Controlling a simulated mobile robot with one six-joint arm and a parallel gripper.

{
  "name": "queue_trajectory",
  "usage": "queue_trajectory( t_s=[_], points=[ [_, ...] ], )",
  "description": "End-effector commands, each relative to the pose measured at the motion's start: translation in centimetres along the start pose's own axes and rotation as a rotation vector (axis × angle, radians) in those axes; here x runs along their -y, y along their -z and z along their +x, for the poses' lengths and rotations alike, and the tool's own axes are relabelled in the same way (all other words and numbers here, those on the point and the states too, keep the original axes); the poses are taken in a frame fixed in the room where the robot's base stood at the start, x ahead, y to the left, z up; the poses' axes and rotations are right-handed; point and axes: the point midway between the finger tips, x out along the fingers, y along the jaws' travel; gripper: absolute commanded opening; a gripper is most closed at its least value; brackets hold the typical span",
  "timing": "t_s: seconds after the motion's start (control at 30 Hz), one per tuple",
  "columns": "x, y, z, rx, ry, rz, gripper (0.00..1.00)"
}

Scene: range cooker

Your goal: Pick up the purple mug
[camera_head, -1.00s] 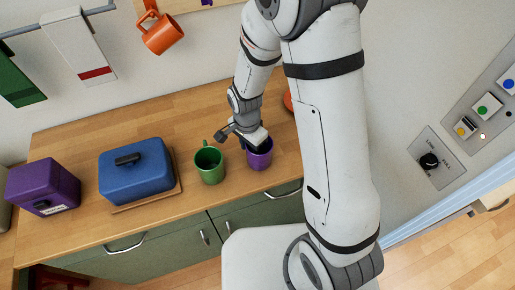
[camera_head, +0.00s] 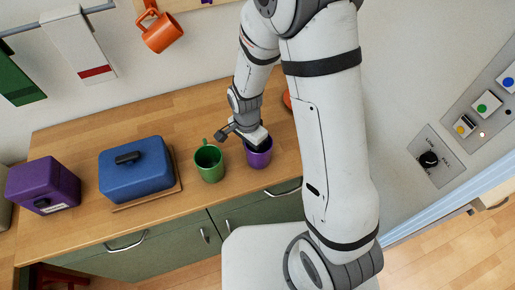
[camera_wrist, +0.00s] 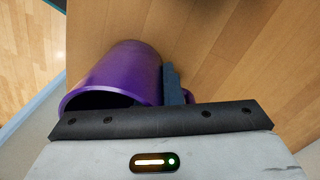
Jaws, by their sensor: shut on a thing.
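The purple mug (camera_head: 259,157) stands upright on the wooden counter, to the right of a green mug. In the wrist view the purple mug (camera_wrist: 122,75) fills the upper left, and a bit of its handle shows at the right of the finger. My gripper (camera_head: 252,146) reaches down to the mug from above and behind. In the wrist view one dark finger of my gripper (camera_wrist: 173,85) lies against the mug's side by the handle. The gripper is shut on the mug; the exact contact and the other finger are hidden.
The green mug (camera_head: 209,163) stands close on the left. Farther left are a blue lidded dish (camera_head: 136,172) on a wooden board and a purple box (camera_head: 43,186). An orange mug (camera_head: 162,33) hangs on the wall. An orange thing (camera_head: 288,100) is mostly hidden behind my arm.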

Motion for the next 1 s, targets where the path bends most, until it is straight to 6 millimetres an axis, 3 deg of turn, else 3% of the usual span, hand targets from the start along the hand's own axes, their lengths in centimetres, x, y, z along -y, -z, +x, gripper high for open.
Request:
queue_trajectory(
  t_s=[0.37,0.8,1.0],
  points=[
    [0.1,0.0,-1.0,-0.001,0.003,0.0,0.0],
    [-0.2,0.0,-8.3,-0.001,0.004,0.0,0.0],
    [-0.3,0.0,-9.9,0.0,0.002,0.0,0.0]
  ],
)
